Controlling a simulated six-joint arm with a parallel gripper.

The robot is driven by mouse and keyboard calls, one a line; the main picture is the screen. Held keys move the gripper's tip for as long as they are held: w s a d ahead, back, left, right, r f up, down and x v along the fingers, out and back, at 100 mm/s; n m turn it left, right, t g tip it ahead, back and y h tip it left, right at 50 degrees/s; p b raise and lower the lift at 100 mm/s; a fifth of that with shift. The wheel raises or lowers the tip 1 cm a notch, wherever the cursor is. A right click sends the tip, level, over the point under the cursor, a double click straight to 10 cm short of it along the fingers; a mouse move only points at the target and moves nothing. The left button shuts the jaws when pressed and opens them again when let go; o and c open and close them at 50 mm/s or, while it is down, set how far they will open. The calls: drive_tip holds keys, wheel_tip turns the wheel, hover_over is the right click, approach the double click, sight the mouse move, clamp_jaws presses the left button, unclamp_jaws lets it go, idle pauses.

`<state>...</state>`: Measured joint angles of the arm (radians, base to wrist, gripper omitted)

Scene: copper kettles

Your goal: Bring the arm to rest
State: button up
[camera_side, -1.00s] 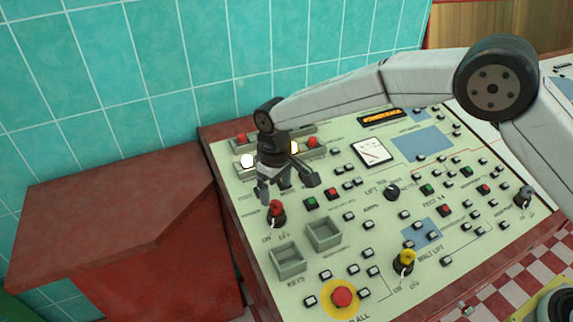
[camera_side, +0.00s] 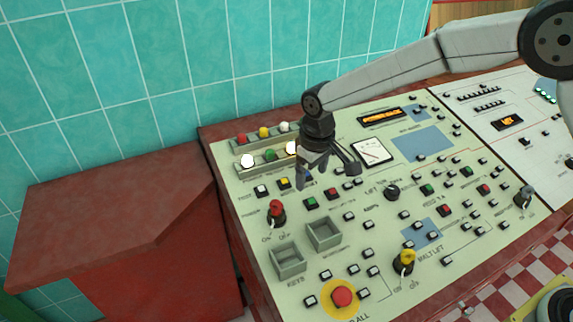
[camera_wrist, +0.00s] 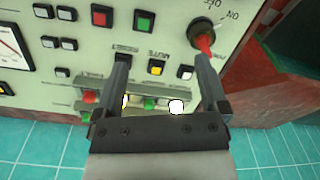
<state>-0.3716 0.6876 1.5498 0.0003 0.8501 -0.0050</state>
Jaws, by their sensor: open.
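My gripper (camera_side: 322,178) is open and empty above the upper left part of the pale green control panel (camera_side: 290,220). In the wrist view my gripper (camera_wrist: 162,60) shows two spread fingers with only panel surface and small buttons between them. The fingers look apart from the panel, though the exact height is hard to tell. A red switch (camera_side: 277,211) marked ON and OFF stands upright to the left of the gripper; it also shows in the wrist view (camera_wrist: 204,42) near one fingertip.
Indicator lamps (camera_side: 269,156) line the panel's back edge beside a white meter (camera_side: 371,151). Two empty square trays (camera_side: 289,260), a yellow switch (camera_side: 405,260) and a red mushroom button (camera_side: 342,296) are nearer the front. A bare red cabinet (camera_side: 110,205) stands left. Teal tiled wall (camera_side: 160,70) is behind.

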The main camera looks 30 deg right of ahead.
drive_tip(key=s+d+r+m+t, duration=0.1)
drive_tip(key=s+d+m, duration=0.3)
drive_tip(key=s+d, duration=1.5)
drive_tip(key=shift+s+r+t, duration=0.15)
drive_tip(key=shift+s+t, duration=0.35)
drive_tip(key=shift+s, duration=0.2)
